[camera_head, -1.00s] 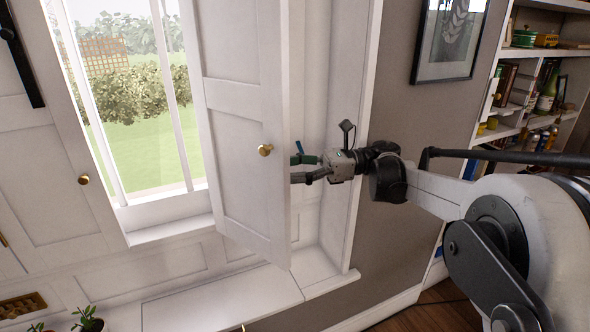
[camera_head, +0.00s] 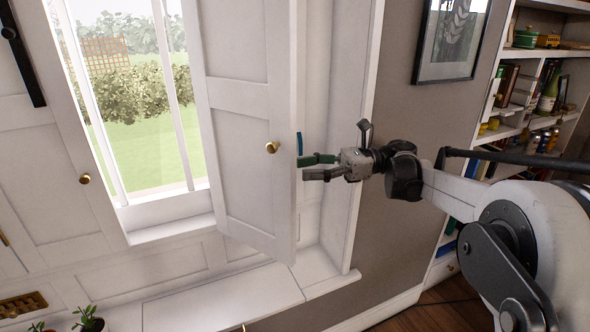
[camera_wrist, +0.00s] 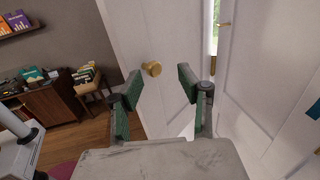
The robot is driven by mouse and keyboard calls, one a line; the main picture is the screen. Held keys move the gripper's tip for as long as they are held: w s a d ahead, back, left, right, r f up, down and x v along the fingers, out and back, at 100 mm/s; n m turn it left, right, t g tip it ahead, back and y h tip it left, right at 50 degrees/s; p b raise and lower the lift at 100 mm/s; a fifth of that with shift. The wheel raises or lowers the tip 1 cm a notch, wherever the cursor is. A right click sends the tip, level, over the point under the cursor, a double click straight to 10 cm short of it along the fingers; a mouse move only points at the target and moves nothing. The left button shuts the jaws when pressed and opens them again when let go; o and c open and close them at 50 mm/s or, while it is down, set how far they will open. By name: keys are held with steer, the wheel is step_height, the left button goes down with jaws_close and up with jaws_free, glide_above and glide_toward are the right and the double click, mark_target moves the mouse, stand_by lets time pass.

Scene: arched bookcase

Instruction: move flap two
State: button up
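The white panelled shutter flap (camera_head: 240,120) with a brass knob (camera_head: 272,147) stands partly swung out beside the window in the head view. I cannot tell whether it is flap two. My gripper (camera_head: 306,167) is just right of its free edge, at about knob height; contact cannot be told. In the wrist view, the gripper (camera_wrist: 158,95) has its green-padded fingers wide apart. A white flap with a brass knob (camera_wrist: 152,69) shows beyond and between them. Nothing is visibly held.
A second white flap (camera_head: 50,185) with a brass knob stands left of the window. A white sill (camera_head: 225,300) runs below, with potted plants (camera_head: 88,320) at the left. A framed picture (camera_head: 450,42) and filled bookshelves are at the right. A dark cabinet (camera_wrist: 55,115) shows in the wrist view.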

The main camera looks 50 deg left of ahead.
steer(key=v, duration=0.8)
steer(key=shift+d, duration=0.15)
